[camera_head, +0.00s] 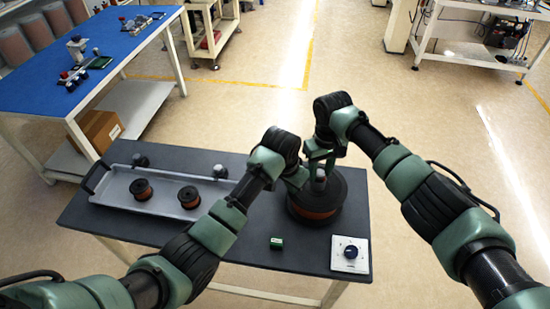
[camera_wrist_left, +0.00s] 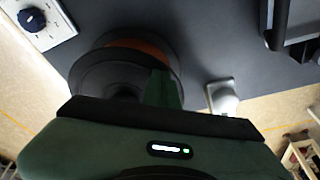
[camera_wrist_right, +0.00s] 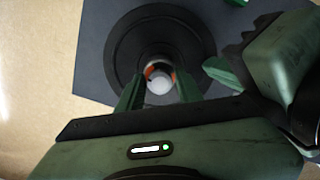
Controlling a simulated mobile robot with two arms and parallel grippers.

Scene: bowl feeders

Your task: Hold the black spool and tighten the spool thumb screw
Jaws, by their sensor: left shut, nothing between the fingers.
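The black spool (camera_head: 335,190), with copper-coloured winding, sits upright on the dark table. Its pale thumb screw (camera_wrist_right: 159,85) stands at the centre of the top flange, within an orange-and-white ring. My right gripper (camera_wrist_right: 160,80) is over the spool centre, its two fingers on either side of the screw with a visible gap at each side. My left gripper (camera_head: 298,178) is shut and empty beside the spool; its closed fingers (camera_wrist_left: 163,88) overlap the spool's edge in the left wrist view. Whether they touch the spool cannot be told.
A grey tray (camera_head: 170,213) with two small copper spools stands on the table's left. A small green block (camera_head: 276,243) and a white dial box (camera_head: 350,262) are near the front edge. A blue-topped table (camera_head: 100,50) stands at the back left.

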